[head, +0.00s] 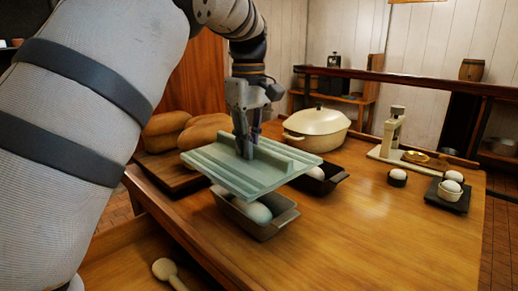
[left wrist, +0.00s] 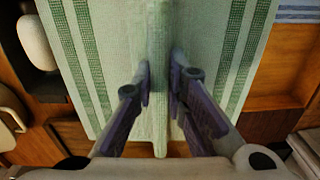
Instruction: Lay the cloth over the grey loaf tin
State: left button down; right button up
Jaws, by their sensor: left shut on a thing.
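The pale green cloth (head: 225,170) with darker stripes is spread nearly flat, with a raised fold along its middle. My left gripper (head: 247,150) is shut on that fold; the left wrist view shows the fold of cloth (left wrist: 90,60) between the fingers (left wrist: 158,85). The cloth is above a grey loaf tin (head: 275,229) holding a pale rounded lump (head: 259,213); it hides the tin's far part. I cannot tell whether cloth and tin touch. A second, darker tin (head: 330,184) with a white lump stands behind to the right, partly hidden. My right gripper is out of view.
Loaves (head: 200,131) lie on a board (head: 165,175) at left. A lidded cream pot (head: 317,128) stands behind. A scale (head: 394,130), small cups and a dark tray (head: 435,197) are at right. A wooden spoon (head: 165,270) lies lower left. The table's front right is clear.

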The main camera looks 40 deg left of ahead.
pick_arm(q)
jog(key=f, duration=0.5)
jog(key=shift+s+d+f, duration=0.15)
jog(key=shift+d, duration=0.05)
jog(key=shift+f, duration=1)
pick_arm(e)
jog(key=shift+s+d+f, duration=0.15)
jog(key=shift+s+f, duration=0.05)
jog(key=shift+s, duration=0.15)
pick_arm(q)
jog(key=shift+r, duration=0.15)
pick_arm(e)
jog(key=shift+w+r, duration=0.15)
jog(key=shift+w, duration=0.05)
pick_arm(q)
jog(key=shift+f, duration=0.3)
jog(key=shift+f, duration=0.25)
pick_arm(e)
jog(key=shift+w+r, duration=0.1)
pick_arm(q)
jog(key=shift+f, duration=0.15)
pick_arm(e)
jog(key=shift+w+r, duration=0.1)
pick_arm(q)
jog(key=c, duration=1.5)
grip_release()
jog(key=shift+c, duration=0.2)
